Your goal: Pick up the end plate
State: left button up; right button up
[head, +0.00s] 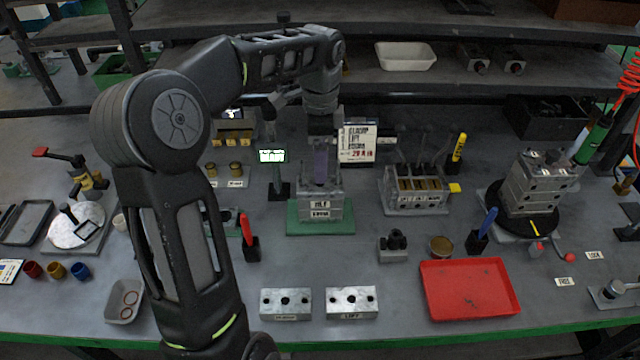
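Two silver metal blocks with dark holes and small labels lie side by side at the front of the bench, one left (286,303) and one right (352,302). They look like plates, but I cannot read which is the end plate. My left arm arches over the bench from the lower left. My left gripper (321,138) points down over a grey labelled block stack (320,203) on a green base. A dull purple-grey upright piece (320,162) shows below the gripper. I cannot tell whether the fingers touch it. My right gripper is not in view.
A red tray (468,289) lies empty at front right. A block stack (533,184) stands on a black turntable. A clear-walled unit (416,188), a blue-handled tool (486,228) and a red-handled tool (247,232) stand nearby. A shelf with a white bin (406,56) is behind.

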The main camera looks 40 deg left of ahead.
aim_at(320, 187)
pick_arm(q)
jog(key=shift+f, duration=1.2)
jog(key=shift+w+f+p, duration=0.1)
jog(key=shift+f+p, duration=0.7)
jog(key=shift+f, duration=1.8)
grip_shut()
